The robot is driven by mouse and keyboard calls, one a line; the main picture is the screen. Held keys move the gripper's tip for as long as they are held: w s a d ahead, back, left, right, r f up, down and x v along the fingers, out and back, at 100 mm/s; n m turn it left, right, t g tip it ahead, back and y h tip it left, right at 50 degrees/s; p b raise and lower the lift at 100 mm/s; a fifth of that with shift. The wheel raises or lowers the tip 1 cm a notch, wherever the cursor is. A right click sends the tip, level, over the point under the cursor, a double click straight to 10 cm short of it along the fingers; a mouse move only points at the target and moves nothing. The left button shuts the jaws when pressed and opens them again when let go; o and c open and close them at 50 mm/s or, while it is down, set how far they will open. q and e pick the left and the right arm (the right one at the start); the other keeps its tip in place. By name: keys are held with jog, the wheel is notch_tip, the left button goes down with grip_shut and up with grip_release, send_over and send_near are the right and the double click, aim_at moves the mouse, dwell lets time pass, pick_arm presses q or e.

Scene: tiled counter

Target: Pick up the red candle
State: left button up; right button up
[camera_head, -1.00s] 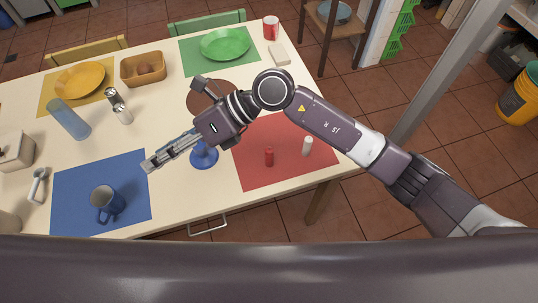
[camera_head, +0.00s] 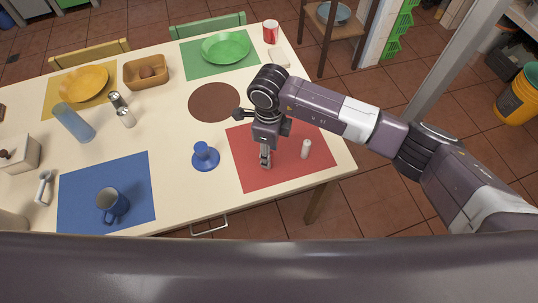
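My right gripper (camera_head: 265,163) points down over the red placemat (camera_head: 290,175). Its fingers are at the spot where the red candle stood, and the candle is hidden behind them. I cannot tell whether the fingers are open or shut, or whether they touch the candle. My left gripper is not in view.
A white candle (camera_head: 305,149) stands right of the gripper on the red mat. A blue mug (camera_head: 112,206) stands on the blue placemat (camera_head: 75,190). The brown round mat (camera_head: 213,102) is bare.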

jog(key=shift+f, duration=0.7)
grip_shut()
jog(key=shift+r, duration=0.1)
